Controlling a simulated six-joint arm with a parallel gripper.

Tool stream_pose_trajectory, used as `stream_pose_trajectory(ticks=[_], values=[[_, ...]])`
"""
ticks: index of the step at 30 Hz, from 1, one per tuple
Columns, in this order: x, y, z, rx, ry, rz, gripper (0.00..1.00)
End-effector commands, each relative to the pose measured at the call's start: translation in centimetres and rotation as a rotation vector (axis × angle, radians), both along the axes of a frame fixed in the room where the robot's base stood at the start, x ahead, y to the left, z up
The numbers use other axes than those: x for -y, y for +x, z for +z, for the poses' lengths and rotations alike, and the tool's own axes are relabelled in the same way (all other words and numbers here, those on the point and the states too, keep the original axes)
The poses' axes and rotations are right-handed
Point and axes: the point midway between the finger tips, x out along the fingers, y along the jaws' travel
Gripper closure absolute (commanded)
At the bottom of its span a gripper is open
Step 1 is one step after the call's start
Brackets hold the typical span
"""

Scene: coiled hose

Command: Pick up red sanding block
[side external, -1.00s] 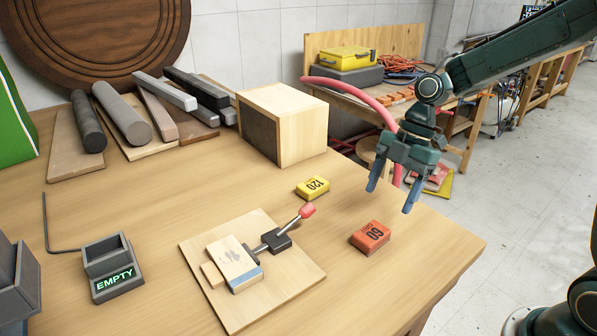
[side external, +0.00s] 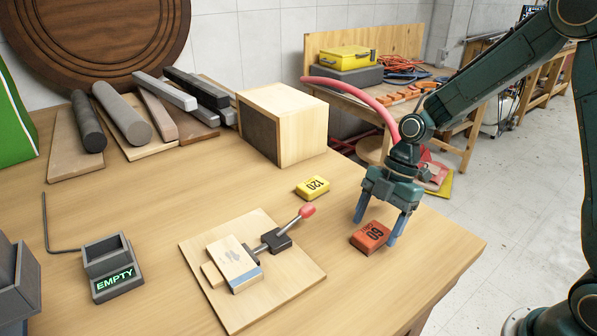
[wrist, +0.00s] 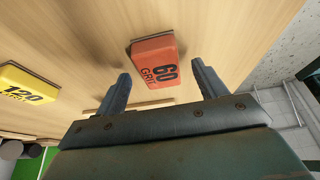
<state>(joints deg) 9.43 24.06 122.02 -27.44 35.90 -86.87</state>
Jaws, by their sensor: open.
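The red sanding block (side external: 370,237), marked 60, lies flat on the wooden table near its right edge. In the wrist view the red block (wrist: 154,60) shows the words 60 GRIT and lies beyond the fingertips, between their lines. My gripper (side external: 376,230) is open and empty, pointing down just behind the block in the side view. One finger is behind the block's left side and the other is by its right end; I cannot tell if either touches it. In the wrist view my gripper (wrist: 160,75) has its two fingers spread apart.
A yellow block (side external: 312,187) marked 120 lies to the left. A wooden board (side external: 300,285) carries a toggle clamp with a red tip (side external: 307,211). A wooden box (side external: 300,130) stands behind. A grey bin marked EMPTY (side external: 112,267) is far left. The table around the red block is clear.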

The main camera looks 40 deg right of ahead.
Motion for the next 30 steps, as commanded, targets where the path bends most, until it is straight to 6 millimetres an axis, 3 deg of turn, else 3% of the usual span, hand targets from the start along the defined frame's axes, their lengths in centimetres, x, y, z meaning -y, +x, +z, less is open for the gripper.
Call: stream_pose_trajectory(ticks=[6, 20, 21, 28, 30], values=[[-0.57, -0.03, -1.33, 0.0, 0.0, 0.001, 0.29], [-0.56, -0.02, -1.34, 0.001, -0.001, 0.0, 0.29], [-0.56, -0.02, -1.34, 0.001, -0.001, 0.0, 0.31], [-0.55, -0.02, -1.33, 0.001, -0.001, 0.0, 0.76], [-0.56, -0.01, -1.32, 0.001, 0.0, 0.0, 0.79]])
